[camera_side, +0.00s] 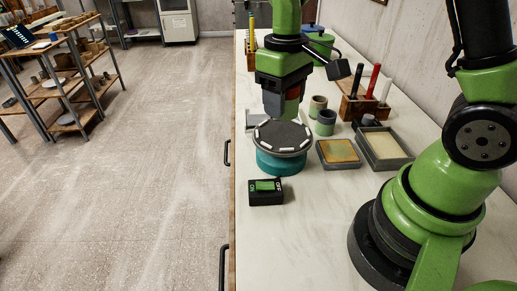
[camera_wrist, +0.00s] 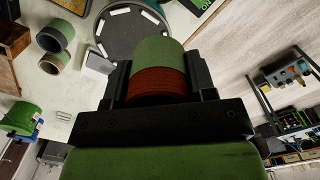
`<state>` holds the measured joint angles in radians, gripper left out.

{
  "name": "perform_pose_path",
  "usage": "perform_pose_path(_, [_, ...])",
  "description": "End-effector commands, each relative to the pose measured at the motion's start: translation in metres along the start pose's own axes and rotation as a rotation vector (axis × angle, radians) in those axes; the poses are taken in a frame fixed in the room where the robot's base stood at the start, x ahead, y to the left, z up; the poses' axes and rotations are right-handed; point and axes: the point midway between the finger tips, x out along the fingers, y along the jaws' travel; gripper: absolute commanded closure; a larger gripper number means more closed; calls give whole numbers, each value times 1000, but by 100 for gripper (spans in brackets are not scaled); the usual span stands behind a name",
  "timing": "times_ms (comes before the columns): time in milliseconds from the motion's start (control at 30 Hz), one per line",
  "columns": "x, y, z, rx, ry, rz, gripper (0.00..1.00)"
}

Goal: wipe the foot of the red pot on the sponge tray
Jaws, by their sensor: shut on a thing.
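My gripper (camera_side: 282,88) is shut on the red pot and holds it in the air above the round turntable. In the wrist view the pot shows a red-brown band (camera_wrist: 160,82) between the jaws and a grey-green part (camera_wrist: 160,55) beyond them. In the side view the grey-green part (camera_side: 279,106) hangs below the jaws, with a little red beside them. The sponge tray (camera_side: 338,164), a small grey tray with an orange-tan sponge, lies on the bench to the right of the gripper. The pot is apart from it. The foot's surface cannot be made out.
The dark turntable (camera_side: 282,138) with white pads on a teal base stands under the pot. Two small pots (camera_side: 326,122) stand right of it. A larger tray (camera_side: 383,158), a tool block (camera_side: 365,105) and a switch box (camera_side: 265,192) are nearby. Bare bench lies in front.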

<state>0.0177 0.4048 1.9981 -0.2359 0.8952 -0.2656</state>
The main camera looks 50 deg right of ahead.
Motion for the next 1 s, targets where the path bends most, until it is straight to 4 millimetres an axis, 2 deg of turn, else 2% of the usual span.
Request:
perform_pose_path(267, [-2, -5, 0, 14, 1, 0, 74])
perform_pose_path(300, [-2, -5, 0, 14, 1, 0, 54])
perform_pose_path(367, [-2, -5, 0, 14, 1, 0, 64])
perform_pose_path(567, [2, 3, 1, 1, -2, 0, 64])
perform_pose_path(667, [11, 26, 3, -38, -1, 2, 64])
perform_pose_path(767, [26, 59, 12, -104, -3, 4, 64])
perform_pose_path(900, [47, 104, 32, -212, -1, 5, 64])
perform_pose_path(1000, [59, 127, 48, -281, 3, 6, 64])
